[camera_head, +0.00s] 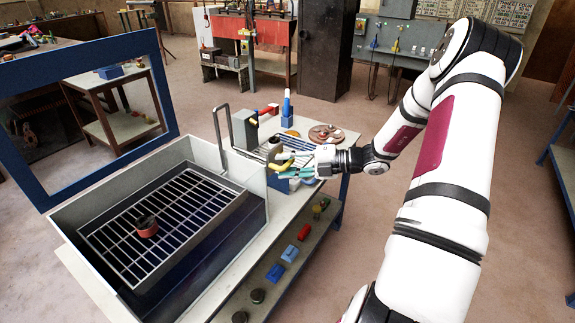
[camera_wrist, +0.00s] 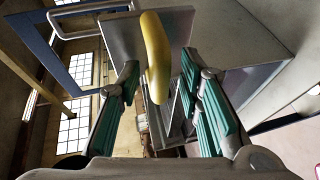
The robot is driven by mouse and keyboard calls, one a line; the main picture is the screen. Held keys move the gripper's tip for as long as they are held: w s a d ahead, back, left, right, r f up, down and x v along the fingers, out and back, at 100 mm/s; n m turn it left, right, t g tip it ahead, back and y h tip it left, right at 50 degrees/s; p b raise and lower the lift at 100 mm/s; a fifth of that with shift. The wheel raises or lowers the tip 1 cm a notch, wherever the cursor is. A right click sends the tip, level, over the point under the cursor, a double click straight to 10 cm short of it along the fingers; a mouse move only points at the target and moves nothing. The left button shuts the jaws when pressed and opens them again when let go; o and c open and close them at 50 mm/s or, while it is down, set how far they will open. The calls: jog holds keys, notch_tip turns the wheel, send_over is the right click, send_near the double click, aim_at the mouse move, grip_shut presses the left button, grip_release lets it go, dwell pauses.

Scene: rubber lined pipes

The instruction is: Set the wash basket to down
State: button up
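A small reddish-brown part (camera_head: 147,226) lies on the grid. Dark blue tub interior shows below and right of the basket. A bent grey bar (camera_head: 217,128) rises at the tub's far side. My gripper (camera_head: 285,172) is right of the tub, above the bench, with teal fingers spread. In the wrist view, a curved yellow piece (camera_wrist: 156,55) lies between the finger lines, with gaps on both sides. I cannot tell what it is attached to.
The bench (camera_head: 343,142) holds a blue bottle (camera_head: 287,107), a brownish plate (camera_head: 326,134) and small items. Its lower shelf carries red and blue parts (camera_head: 290,253). A blue frame (camera_head: 167,90) stands behind the tub. Open floor lies behind the bench.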

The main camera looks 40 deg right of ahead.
grip_shut()
jog(key=shift+f, duration=0.1)
notch_tip(320, 180, down, 12)
jog(key=b, duration=0.4)
jog(key=shift+f, duration=0.2)
jog(key=shift+s, duration=0.1)
grip_release()
jog(key=shift+f, duration=0.1)
